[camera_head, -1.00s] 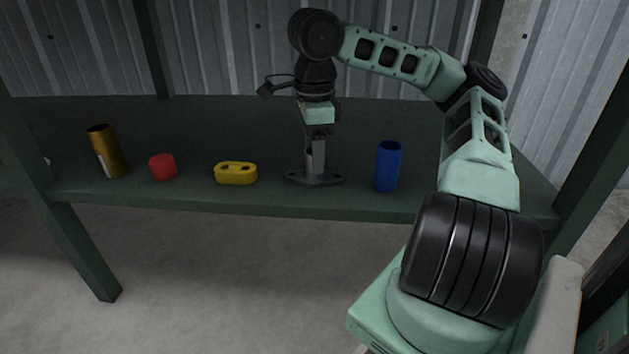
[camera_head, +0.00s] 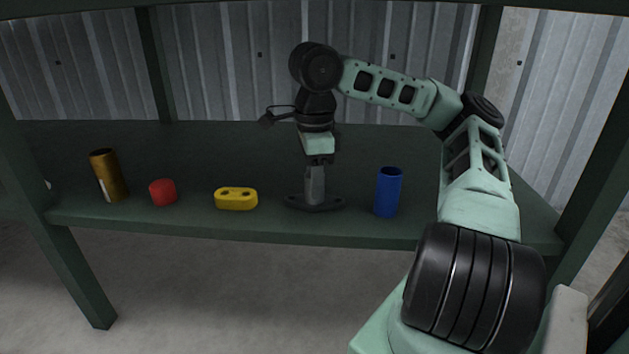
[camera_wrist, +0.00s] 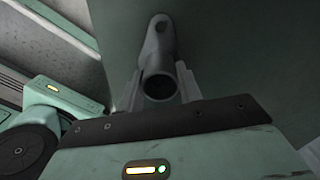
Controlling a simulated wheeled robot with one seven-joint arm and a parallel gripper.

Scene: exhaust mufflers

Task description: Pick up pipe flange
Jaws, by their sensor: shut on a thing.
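The pipe flange (camera_head: 315,188) is dark grey, with an upright pipe on a flat oval base. It stands near the front edge of the green shelf, and its base appears to rest on it. My gripper (camera_head: 318,161) comes down from above and is shut on the top of the pipe. In the wrist view, the flange (camera_wrist: 158,86) shows its round open pipe end between my gripper's two fingers (camera_wrist: 160,90), with part of the base beyond. The finger contact is small and dark in the head view.
On the shelf (camera_head: 230,150), a gold cylinder (camera_head: 109,176), a red piece (camera_head: 163,193) and a yellow two-holed block (camera_head: 236,199) stand left of the flange. A blue tube (camera_head: 388,192) stands close on its right. Green posts flank the shelf, and the space behind the flange is clear.

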